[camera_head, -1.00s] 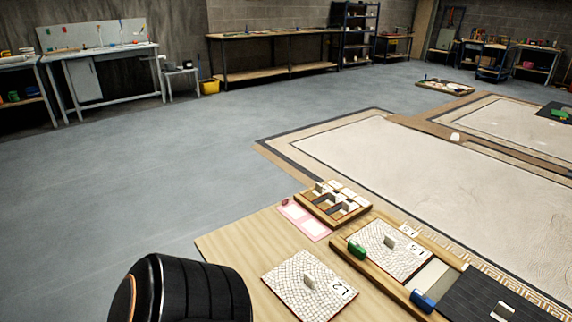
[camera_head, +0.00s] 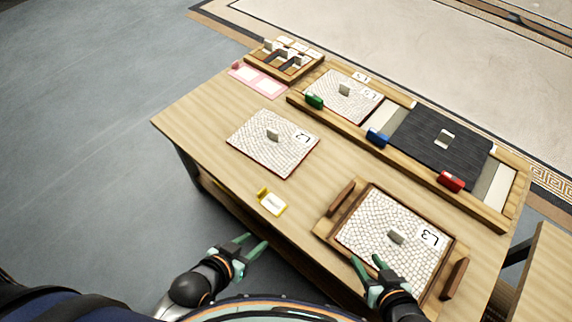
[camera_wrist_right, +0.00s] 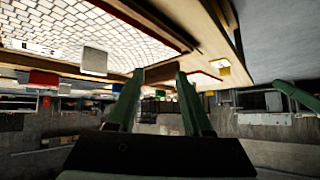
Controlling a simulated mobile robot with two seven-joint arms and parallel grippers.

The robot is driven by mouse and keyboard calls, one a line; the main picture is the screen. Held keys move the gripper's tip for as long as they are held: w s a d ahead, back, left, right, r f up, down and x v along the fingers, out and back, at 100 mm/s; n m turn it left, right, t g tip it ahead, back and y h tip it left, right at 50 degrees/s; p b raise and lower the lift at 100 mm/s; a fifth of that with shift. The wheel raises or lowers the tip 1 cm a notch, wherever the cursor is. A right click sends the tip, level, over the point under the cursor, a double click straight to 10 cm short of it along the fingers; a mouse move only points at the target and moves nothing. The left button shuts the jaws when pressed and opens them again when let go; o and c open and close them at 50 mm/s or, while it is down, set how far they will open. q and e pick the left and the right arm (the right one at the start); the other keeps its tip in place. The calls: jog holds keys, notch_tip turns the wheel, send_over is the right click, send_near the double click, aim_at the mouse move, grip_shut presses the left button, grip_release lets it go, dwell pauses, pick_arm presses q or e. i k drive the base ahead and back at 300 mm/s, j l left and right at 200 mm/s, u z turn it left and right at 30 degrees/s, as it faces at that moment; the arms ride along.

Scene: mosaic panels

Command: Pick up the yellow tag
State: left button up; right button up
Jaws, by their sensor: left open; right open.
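The yellow tag (camera_head: 272,203) lies on the near part of the wooden table, left of the L3 tray. It is a small card with a yellow border, a white middle and a raised yellow piece at its upper left corner. My left gripper (camera_head: 255,240) is open and empty, below and slightly left of the tag, apart from it. My right gripper (camera_head: 365,258) is open and empty at the near left part of the tray. In the right wrist view the tag (camera_wrist_right: 223,68) shows to the right of the right gripper's fingers (camera_wrist_right: 159,75).
The L3 panel (camera_head: 385,225) sits in a handled wooden tray (camera_head: 325,228). The L2 panel (camera_head: 265,150) lies beyond the tag. A long frame (camera_head: 410,158) holds the L5 panel, a dark panel and green, blue and red clamps. Bare wood surrounds the tag.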

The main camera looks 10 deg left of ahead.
aim_at(269, 200)
jog(key=u, duration=0.5)
jog(key=z, duration=1.4)
jog(key=k+j+u, duration=0.15)
jog(key=u, duration=0.3)
jog(key=j+u, duration=0.45)
